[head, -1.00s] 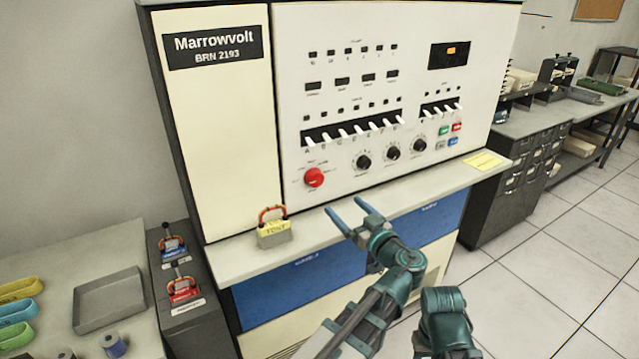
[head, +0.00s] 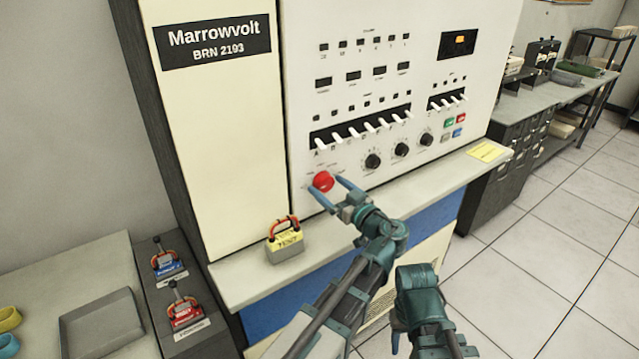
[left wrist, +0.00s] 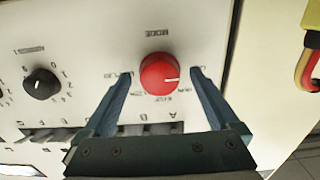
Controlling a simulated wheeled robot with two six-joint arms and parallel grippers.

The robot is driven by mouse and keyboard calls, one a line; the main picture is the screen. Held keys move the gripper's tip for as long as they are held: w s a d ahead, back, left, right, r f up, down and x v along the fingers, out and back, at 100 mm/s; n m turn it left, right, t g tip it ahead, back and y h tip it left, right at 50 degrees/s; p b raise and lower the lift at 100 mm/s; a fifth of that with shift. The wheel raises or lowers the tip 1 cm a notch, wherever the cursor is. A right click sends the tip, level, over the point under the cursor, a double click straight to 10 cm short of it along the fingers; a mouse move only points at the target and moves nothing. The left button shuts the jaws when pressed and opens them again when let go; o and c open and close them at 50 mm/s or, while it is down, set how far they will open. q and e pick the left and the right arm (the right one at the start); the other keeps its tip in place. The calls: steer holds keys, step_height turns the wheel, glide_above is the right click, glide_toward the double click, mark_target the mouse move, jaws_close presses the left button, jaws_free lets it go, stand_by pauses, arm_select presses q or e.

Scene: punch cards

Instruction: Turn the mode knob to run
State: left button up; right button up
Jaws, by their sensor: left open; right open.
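The red mode knob (head: 323,181) is on the lower left of the cream panel. In the left wrist view the knob (left wrist: 159,74) shows upside down, its white pointer line toward the picture's right. The small position labels around it are hard to read. My left gripper (head: 331,190) is open at the knob. In the left wrist view its two fingers (left wrist: 159,92) stand on either side of the knob with gaps, not closed on it. My right gripper (head: 396,343) shows only in part at the bottom, low in front of the cabinet.
Black knobs (head: 401,149) and white toggle switches (head: 362,131) are close by on the panel. A grey tray (head: 101,322) lies at the lower left.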

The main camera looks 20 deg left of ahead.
arm_select(q)
steer(key=c, duration=1.4)
steer(key=shift+o, duration=0.2)
steer(key=shift+m, duration=0.3)
steer(key=m, duration=0.3)
steer(key=shift+m, duration=2.5)
steer(key=o, duration=1.4)
steer(key=shift+c, duration=0.2)
steer(key=shift+s+d, duration=0.1)
